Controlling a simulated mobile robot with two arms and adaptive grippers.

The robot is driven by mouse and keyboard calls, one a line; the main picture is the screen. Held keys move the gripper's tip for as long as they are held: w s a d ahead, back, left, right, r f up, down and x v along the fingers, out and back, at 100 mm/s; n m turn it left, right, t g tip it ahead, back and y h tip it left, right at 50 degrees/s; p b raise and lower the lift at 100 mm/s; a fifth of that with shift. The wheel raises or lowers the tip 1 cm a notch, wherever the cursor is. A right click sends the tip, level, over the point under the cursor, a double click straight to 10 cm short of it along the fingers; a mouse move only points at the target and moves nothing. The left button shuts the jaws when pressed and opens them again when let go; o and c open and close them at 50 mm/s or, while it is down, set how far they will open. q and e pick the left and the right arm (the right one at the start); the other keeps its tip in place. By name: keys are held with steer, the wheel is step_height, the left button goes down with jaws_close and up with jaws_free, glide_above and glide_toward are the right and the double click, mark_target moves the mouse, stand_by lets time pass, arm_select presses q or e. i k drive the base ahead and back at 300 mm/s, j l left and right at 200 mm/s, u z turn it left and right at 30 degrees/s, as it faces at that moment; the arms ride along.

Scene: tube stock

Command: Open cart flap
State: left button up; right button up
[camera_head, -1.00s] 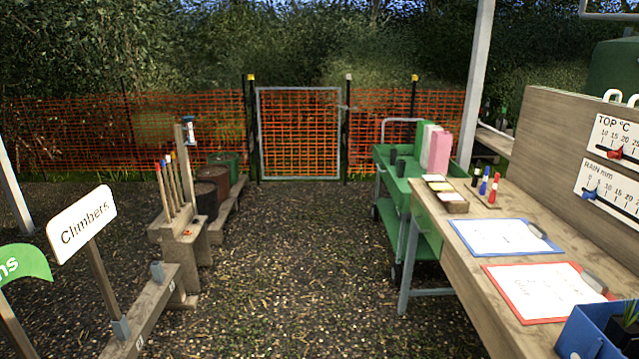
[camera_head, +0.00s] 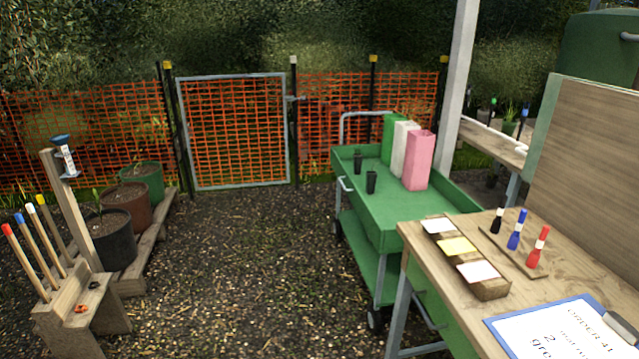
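A green two-level cart (camera_head: 383,226) stands right of centre, beside the near wooden table. Its upper tray holds two small black pots (camera_head: 370,182) and upright green, white and pink tube stock sleeves (camera_head: 418,161). A grey push handle (camera_head: 367,116) rises at its far end and a small pale handle (camera_head: 346,184) is on its left side. A green panel (camera_head: 440,318) shows below the table's near left corner; I cannot tell whether it is the cart flap. The table hides the cart's near right part. Neither gripper is in view.
The wooden table (camera_head: 420,262) holds a card tray (camera_head: 487,288), coloured markers (camera_head: 515,232) and a blue clipboard (camera_head: 500,322). Left are a tool stand (camera_head: 88,318) and plant pots (camera_head: 108,240). A mesh gate (camera_head: 235,130) closes the far end. The gravel path between is clear.

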mark_target(373, 226)
steer(key=i+l+z, duration=0.2)
steer(key=i, duration=1)
steer(key=i+j+z, duration=0.1)
steer(key=z, duration=0.6)
steer(key=i+j+z, duration=0.1)
steer(key=z, duration=0.25)
steer(key=j, duration=0.1)
